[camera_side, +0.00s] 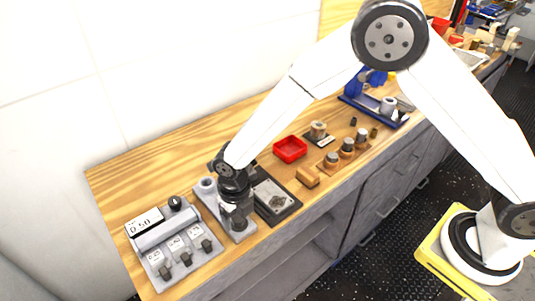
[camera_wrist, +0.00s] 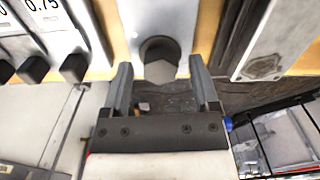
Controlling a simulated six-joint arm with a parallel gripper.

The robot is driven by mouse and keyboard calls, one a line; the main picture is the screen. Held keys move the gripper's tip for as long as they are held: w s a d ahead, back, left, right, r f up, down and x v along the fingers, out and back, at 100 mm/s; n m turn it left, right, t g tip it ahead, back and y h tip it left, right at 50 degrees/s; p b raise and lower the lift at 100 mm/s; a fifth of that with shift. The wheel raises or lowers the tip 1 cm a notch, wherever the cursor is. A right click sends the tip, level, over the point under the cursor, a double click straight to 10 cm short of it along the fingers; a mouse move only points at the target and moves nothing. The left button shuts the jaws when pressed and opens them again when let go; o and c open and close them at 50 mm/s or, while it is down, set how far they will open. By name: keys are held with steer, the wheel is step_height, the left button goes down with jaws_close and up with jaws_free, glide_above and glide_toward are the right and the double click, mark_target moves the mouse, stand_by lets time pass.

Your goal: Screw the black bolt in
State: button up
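My gripper (camera_side: 238,212) is low over the front end of a grey block (camera_side: 203,196) on the wooden bench. In the wrist view its two fingers (camera_wrist: 160,70) are apart, one on each side of a hexagonal bolt head (camera_wrist: 160,58). The head looks grey and dark, and it stands at the grey block (camera_wrist: 158,14). I see gaps between it and both fingers. Its shank and depth are hidden. In the side view the gripper covers this bolt. A round collar (camera_side: 207,183) stands at the block's back end.
A grey rack (camera_side: 150,240) with number labels and several black knobs (camera_side: 186,259) stands close on the left. A dark tray with a metal plate (camera_side: 274,198) lies close on the right. Further right are a red bin (camera_side: 290,149), a wooden block (camera_side: 308,176) and a blue stand (camera_side: 362,97).

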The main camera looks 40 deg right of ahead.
jaws_close()
steer(key=shift+m, duration=0.3)
